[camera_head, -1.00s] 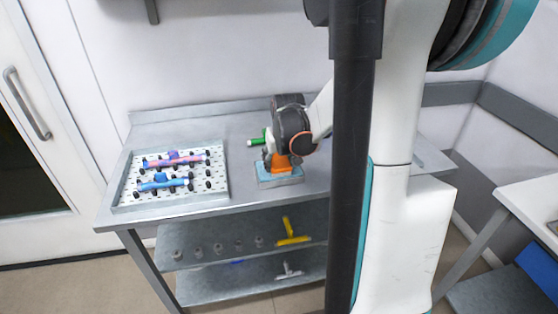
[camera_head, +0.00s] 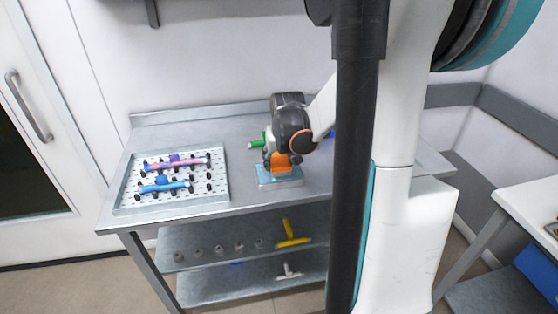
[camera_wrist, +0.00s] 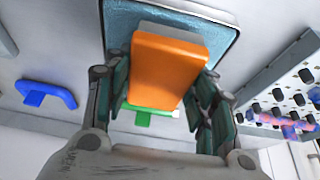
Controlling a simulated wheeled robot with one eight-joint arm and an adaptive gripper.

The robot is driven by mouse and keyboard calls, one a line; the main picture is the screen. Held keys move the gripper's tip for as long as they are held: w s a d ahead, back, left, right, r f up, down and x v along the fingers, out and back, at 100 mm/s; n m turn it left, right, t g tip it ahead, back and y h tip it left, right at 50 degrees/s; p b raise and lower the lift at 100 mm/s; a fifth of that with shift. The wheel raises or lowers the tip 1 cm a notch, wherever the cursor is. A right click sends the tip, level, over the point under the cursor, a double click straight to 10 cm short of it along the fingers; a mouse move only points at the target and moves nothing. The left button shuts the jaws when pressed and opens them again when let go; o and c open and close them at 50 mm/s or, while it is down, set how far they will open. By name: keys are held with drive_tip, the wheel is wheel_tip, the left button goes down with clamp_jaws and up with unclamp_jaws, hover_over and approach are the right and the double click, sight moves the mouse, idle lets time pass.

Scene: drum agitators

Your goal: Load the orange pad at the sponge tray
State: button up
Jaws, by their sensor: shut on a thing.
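My gripper (camera_wrist: 165,72) is shut on the orange pad (camera_wrist: 165,65), with one finger on each side of it. In the head view the orange pad (camera_head: 281,170) shows below my gripper (camera_head: 281,158). The sponge tray (camera_head: 279,183), shallow with a blue inside, is directly beneath the pad. The tray's blue surface (camera_wrist: 120,20) also shows beyond the pad in the wrist view. The pad hides part of the tray, and I cannot tell whether its lower face touches it.
A perforated tray (camera_head: 218,192) with black pegs holds pink and blue agitators (camera_head: 165,184) at left. A green-handled item (camera_head: 255,143) lies behind my gripper. A blue hooked item (camera_wrist: 45,93) lies apart. A yellow tool (camera_head: 290,235) is on the shelf below. Tabletop between the trays is narrow.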

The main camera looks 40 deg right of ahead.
sight(279, 160)
drive_tip(key=shift+r+p, duration=1.9)
drive_tip(key=shift+r, duration=0.85)
